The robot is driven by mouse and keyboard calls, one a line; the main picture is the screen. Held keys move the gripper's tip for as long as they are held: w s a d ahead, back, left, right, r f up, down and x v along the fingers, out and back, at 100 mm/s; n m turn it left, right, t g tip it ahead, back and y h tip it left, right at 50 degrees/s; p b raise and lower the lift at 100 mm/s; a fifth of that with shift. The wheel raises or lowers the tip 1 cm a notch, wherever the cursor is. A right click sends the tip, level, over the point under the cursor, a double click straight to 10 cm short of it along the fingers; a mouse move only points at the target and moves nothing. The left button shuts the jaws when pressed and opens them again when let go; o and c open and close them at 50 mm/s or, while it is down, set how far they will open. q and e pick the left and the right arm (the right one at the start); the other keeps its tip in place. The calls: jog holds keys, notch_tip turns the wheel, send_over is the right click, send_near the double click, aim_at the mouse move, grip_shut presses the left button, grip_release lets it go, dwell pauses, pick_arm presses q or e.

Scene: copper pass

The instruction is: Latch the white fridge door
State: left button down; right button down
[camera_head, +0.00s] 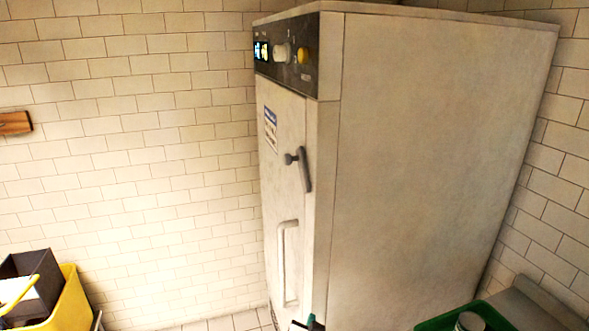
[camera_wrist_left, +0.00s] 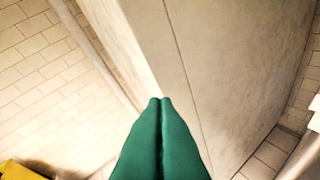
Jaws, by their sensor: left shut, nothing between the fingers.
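The white fridge (camera_head: 430,170) stands tall against the tiled wall, its narrow front turned to the left. Its door (camera_head: 270,200) looks flush with the frame, but I cannot tell whether a small gap exists. A dark grey latch lever (camera_head: 304,170) stands nearly upright at the door's right edge. A pale vertical bar handle (camera_head: 281,265) is below it. My left gripper (camera_head: 311,321) just shows at the bottom edge, below the latch and near the fridge's front corner. In the left wrist view its green fingers (camera_wrist_left: 160,100) are together and empty, before the fridge body (camera_wrist_left: 235,60). My right gripper is out of view.
A control panel (camera_head: 286,54) with a knob and yellow button tops the fridge front. A yellow bin (camera_head: 70,305) holding dark items stands bottom left. A green crate (camera_head: 440,322) with a can is bottom right, beside a grey ledge (camera_head: 530,300). Floor left of the fridge looks clear.

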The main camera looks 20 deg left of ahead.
pick_arm(q)
jog(key=s+r+n+t+y, duration=0.2)
jog(key=r+n+y, duration=0.2)
jog(key=r, duration=1.4)
jog(key=s+a+r+n+t+y, duration=0.1)
jog(key=r+n+t+y, duration=0.2)
jog(key=r, duration=1.5)
jog(key=shift+s+a+n+t+y, duration=0.2)
jog(key=shift+s+n+t+y, duration=0.15)
jog(key=shift+n, duration=0.55)
jog(key=shift+w, duration=0.1)
jog(key=w+a+p, duration=0.3)
jog(key=w+p, duration=0.1)
jog(key=w, duration=0.1)
jog(key=w+a+r+p, duration=0.1)
jog(key=w+a+p, duration=0.2)
jog(key=w, duration=0.3)
jog(key=shift+w+r+p, duration=0.2)
jog(key=shift+w+p, duration=0.1)
jog(key=shift+p, duration=0.25)
